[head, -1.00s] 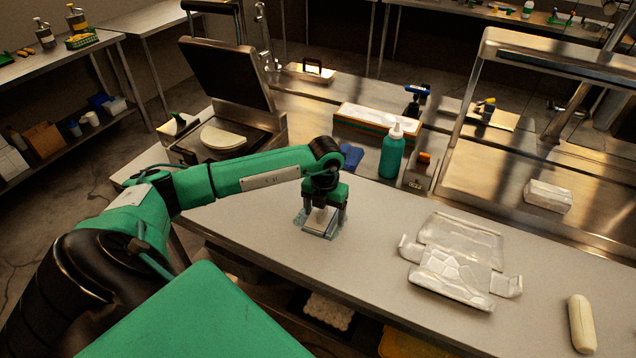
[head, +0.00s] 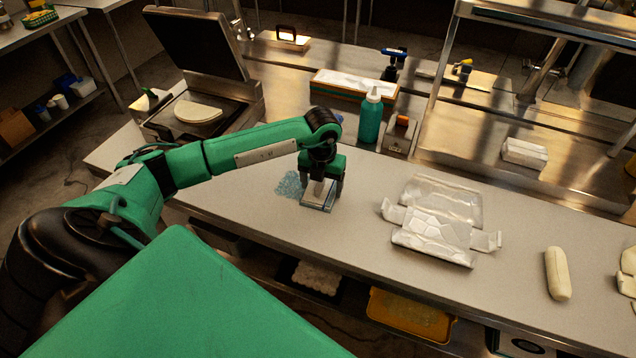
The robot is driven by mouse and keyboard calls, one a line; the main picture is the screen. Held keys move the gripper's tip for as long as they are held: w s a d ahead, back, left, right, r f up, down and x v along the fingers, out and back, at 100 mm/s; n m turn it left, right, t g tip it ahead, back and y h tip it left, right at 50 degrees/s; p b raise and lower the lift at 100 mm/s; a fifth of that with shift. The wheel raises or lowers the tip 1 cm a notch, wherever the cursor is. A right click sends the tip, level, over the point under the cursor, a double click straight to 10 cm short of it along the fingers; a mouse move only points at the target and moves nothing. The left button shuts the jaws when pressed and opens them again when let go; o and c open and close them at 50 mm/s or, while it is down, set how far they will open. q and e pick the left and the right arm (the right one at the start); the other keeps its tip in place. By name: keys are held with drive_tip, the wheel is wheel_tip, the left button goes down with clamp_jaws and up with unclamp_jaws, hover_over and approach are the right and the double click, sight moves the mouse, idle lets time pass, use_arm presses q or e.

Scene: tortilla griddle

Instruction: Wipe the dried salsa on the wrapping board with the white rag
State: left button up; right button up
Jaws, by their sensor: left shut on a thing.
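My left gripper (head: 320,190) points down at the pale work surface (head: 370,235), shut on a small pale pad (head: 317,196) with a whitish upright part between the fingers. The pad is at or just above the surface; contact is hard to judge. I cannot tell for sure whether it is the white rag. A pale bluish, speckled patch (head: 290,186) lies on the surface just left of the gripper. No red salsa mark shows, and part of the surface is hidden behind my left arm. My right gripper is out of view.
Crumpled silvery sheets (head: 437,220) lie right of the gripper, with a pale roll (head: 557,273) farther right. A teal bottle (head: 370,120) stands behind. A griddle press (head: 205,100) with its lid up is at the back left. The surface between gripper and sheets is clear.

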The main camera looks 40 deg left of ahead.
use_arm(q)
drive_tip(key=o, duration=0.8)
drive_tip(key=shift+f, duration=0.2)
drive_tip(key=shift+f, duration=0.15)
drive_tip(key=shift+f+b, duration=0.15)
drive_tip(key=shift+b, duration=0.15)
drive_tip(key=c, duration=0.9)
drive_tip(key=shift+r+p, duration=1.4)
drive_tip(key=shift+r, duration=1.15)
